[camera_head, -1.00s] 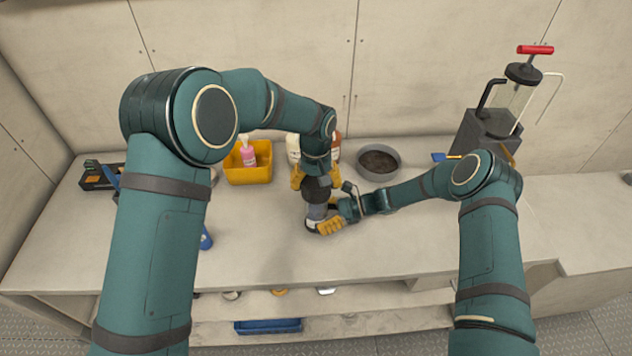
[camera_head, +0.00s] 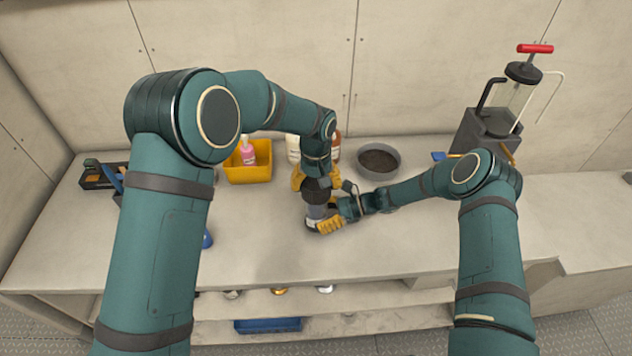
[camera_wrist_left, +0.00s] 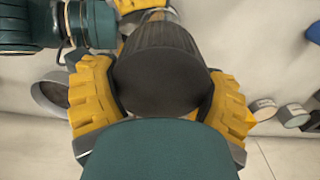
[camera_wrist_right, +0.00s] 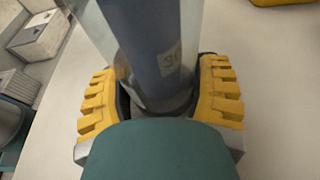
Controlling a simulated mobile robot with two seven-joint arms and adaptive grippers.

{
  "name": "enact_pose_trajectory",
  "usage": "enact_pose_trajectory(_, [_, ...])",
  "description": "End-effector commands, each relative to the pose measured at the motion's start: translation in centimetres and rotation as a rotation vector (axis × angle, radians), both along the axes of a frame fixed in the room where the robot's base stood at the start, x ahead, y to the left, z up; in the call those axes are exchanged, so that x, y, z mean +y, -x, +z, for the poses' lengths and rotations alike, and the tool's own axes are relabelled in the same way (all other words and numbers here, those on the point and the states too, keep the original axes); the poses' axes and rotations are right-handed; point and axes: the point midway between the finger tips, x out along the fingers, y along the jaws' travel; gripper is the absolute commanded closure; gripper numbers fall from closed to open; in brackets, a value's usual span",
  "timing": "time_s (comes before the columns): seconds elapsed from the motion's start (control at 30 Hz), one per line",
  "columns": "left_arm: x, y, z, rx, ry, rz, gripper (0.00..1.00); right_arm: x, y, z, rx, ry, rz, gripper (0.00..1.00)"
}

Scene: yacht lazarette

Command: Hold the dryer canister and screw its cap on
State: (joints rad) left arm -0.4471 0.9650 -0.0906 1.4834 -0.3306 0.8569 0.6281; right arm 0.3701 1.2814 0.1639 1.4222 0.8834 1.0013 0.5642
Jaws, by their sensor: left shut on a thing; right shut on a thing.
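The dryer canister (camera_head: 314,213) stands upright on the bench, a grey and clear cylinder with its black ribbed cap (camera_head: 317,190) on top. My right gripper (camera_head: 327,225) is shut around the canister's lower part; the canister body (camera_wrist_right: 168,45) also shows between its yellow fingers in the right wrist view. My left gripper (camera_head: 315,183) is above, shut on the cap. The cap (camera_wrist_left: 160,80) sits between both yellow fingers in the left wrist view. The joint between cap and canister is too small to tell whether the threads are engaged.
A yellow bin (camera_head: 248,172) with a pink bottle (camera_head: 248,154) stands behind left. White and brown bottles are behind my left gripper. A round grey pan (camera_head: 378,160) stands behind right, a pump with a red handle (camera_head: 535,49) further right. The bench front is clear.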

Motion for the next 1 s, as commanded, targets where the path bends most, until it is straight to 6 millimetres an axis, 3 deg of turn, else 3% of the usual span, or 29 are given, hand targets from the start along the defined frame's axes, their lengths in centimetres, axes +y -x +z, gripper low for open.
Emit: enact_pose_trajectory(1.0, [0.0, 0.0, -1.2, 0.000, 0.000, 0.000, 0.53, 0.0, 0.0, 0.1, -0.001, -0.001, 0.000, 0.63])
